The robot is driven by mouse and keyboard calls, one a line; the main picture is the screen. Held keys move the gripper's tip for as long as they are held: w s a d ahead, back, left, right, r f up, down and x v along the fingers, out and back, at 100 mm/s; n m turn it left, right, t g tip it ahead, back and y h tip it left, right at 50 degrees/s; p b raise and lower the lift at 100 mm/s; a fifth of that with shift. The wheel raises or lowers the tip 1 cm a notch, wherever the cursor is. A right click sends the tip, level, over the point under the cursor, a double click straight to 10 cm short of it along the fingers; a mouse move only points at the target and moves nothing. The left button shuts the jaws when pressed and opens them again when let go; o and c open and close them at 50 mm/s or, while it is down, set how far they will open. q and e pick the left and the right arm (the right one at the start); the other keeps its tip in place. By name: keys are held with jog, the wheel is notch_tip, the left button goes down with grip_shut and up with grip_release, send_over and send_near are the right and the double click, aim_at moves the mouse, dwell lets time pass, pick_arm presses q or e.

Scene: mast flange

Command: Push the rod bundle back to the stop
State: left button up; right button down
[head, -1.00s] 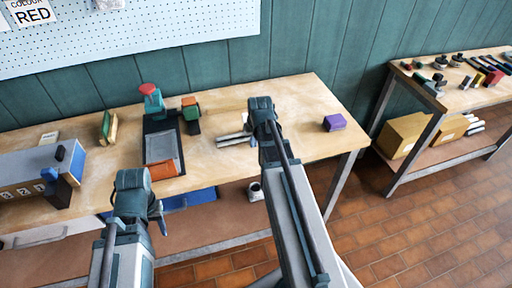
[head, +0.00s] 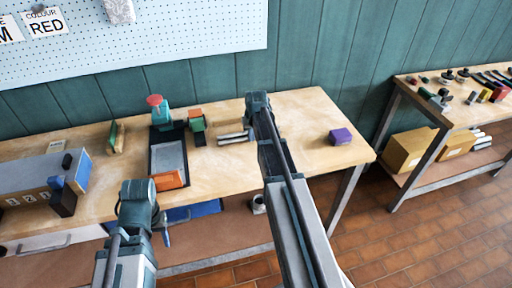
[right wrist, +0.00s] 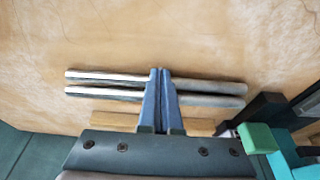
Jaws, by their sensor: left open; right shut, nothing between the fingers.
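The rod bundle (head: 235,137) lies on the bench, left of my right arm. In the right wrist view its grey rods (right wrist: 210,87) lie side by side, with bright ends at the left. My right gripper (right wrist: 160,72) is shut and empty, its fingers crossing over the middle of the rods; I cannot tell whether they touch. A light wooden strip (right wrist: 112,121) runs along the rods on the wall side, a small gap from them; it may be the stop. In the head view the right fingers are hidden. My left gripper (head: 164,236) is open and empty at the bench's front edge.
A dark tray with an orange front (head: 168,181), a teal device with a red knob (head: 155,101) and a green-orange block (head: 196,122) stand left of the rods. A purple block (head: 341,136) is at the right. Bare wood lies between the rods and the bench's front edge.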

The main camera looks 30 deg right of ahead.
jog(key=w, duration=0.2)
jog(key=w+d, duration=0.1)
jog(key=w, duration=0.2)
jog(key=w+d, duration=0.1)
jog(key=w, duration=0.1)
jog(key=shift+w, duration=0.4)
jog(key=shift+s, duration=0.1)
jog(key=shift+s+a, duration=0.2)
jog(key=shift+s, duration=0.2)
jog(key=s, duration=0.2)
jog(key=s+a, duration=0.1)
jog(key=s, duration=0.1)
jog(key=shift+r, duration=0.15)
jog(key=p+v, duration=0.9)
jog(key=shift+w+r+p, duration=0.15)
jog(key=shift+r+p, duration=0.15)
jog(key=shift+r, duration=0.05)
jog(key=shift+d, duration=0.1)
